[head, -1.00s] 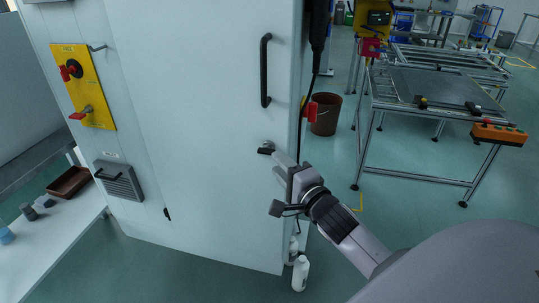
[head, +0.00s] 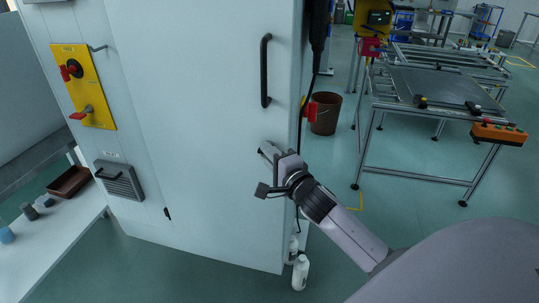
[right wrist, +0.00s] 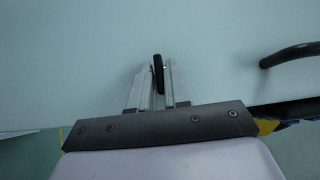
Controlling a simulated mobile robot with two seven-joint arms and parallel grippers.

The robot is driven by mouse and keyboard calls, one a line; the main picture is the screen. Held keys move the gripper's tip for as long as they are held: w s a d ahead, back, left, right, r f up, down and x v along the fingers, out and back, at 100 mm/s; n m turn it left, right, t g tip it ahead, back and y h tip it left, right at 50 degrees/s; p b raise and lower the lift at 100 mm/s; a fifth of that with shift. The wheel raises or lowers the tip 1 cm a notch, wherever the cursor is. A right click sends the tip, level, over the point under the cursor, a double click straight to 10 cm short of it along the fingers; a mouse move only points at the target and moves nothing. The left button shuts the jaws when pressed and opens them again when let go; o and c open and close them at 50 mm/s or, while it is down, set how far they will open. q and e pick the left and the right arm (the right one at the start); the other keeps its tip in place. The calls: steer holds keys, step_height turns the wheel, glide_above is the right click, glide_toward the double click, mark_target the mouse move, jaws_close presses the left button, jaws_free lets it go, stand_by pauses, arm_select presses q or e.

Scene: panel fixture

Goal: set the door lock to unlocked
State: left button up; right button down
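The door lock is a small black lever (right wrist: 158,72) on the pale cabinet door (head: 205,130), below the door's black bar handle (head: 265,70). In the right wrist view it lies between the two fingers of my right gripper (right wrist: 159,84), which are close together and appear closed on its sides. In the head view the right gripper (head: 267,151) is at the door's right edge and hides the lever. My left gripper is not in view.
A yellow switch panel (head: 83,86) and a grey vented box (head: 119,181) are on the cabinet's left part. A metal-framed table (head: 440,95) stands at the right, past open floor.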

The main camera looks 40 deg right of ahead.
steer(key=shift+w+a+r+n+g+h+p, duration=0.1)
steer(key=shift+w+r+n+g+h+p, duration=0.1)
steer(key=shift+n+g+h+p, duration=1.15)
steer(key=shift+w+a+r+n+g+h+p, duration=0.15)
steer(key=shift+n+g+h+p, duration=0.25)
steer(key=shift+n+g, duration=1.75)
steer(key=shift+w+a+r+n+g+h+p, duration=0.2)
steer(key=shift+n+g+h+p, duration=0.75)
steer(key=shift+g, duration=1.55)
steer(key=shift+s+d, duration=0.1)
steer(key=c, duration=1.2)
jaws_free()
steer(key=shift+r, duration=0.1)
steer(key=shift+b+v, duration=0.35)
steer(key=shift+v, duration=3.2)
